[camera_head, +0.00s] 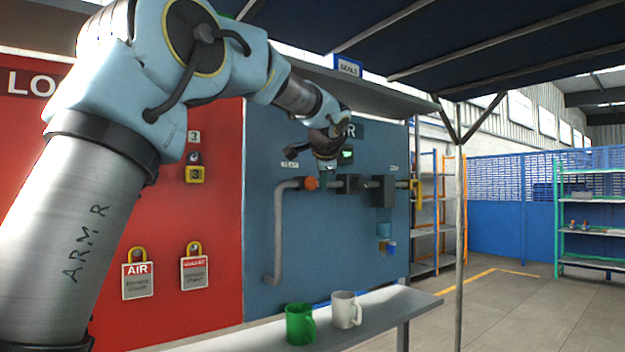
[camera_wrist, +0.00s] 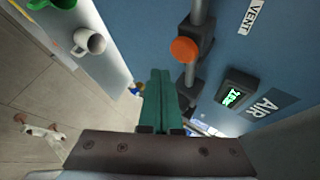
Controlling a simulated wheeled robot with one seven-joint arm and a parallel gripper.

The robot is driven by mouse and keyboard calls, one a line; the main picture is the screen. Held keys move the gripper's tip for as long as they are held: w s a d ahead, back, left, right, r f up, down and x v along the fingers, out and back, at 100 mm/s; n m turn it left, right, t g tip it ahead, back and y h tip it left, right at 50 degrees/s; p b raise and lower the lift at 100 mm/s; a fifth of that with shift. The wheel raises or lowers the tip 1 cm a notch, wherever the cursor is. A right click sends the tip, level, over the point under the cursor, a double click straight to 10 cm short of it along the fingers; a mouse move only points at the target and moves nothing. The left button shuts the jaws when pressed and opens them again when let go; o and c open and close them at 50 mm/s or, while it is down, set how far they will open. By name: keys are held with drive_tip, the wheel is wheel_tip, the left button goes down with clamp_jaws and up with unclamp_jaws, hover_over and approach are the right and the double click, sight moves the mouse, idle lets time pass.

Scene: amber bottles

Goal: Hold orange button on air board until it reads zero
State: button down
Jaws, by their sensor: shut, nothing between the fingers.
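The blue air board (camera_head: 262,140) carries a grey pipe with an orange button (camera_head: 311,183) near its left end. In the wrist view the round orange button (camera_wrist: 184,50) sits on the pipe, under the VENT label (camera_wrist: 254,17). A dark gauge with a lit green display (camera_wrist: 233,97) is near the AIR sign (camera_wrist: 265,107); its digits are too small to read surely. My gripper (camera_wrist: 161,72) has its green fingers together, empty. Its tips point toward the board and appear apart from the button, just beside it in the picture. In the head view my arm partly covers the gauge.
A green mug (camera_head: 299,325) and a white mug (camera_head: 346,310) stand on the grey shelf (camera_head: 400,303) below the board. A red lockout board (camera_head: 215,240) with tags and padlocks is at left. A post (camera_head: 459,220) stands at right, with open floor beyond.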

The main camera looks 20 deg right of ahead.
sight(310, 183)
drive_tip(key=shift+w+a, duration=0.2)
drive_tip(key=shift+w, duration=0.75)
drive_tip(key=shift+p, duration=0.35)
idle(1.0)
drive_tip(key=shift+w, duration=0.4)
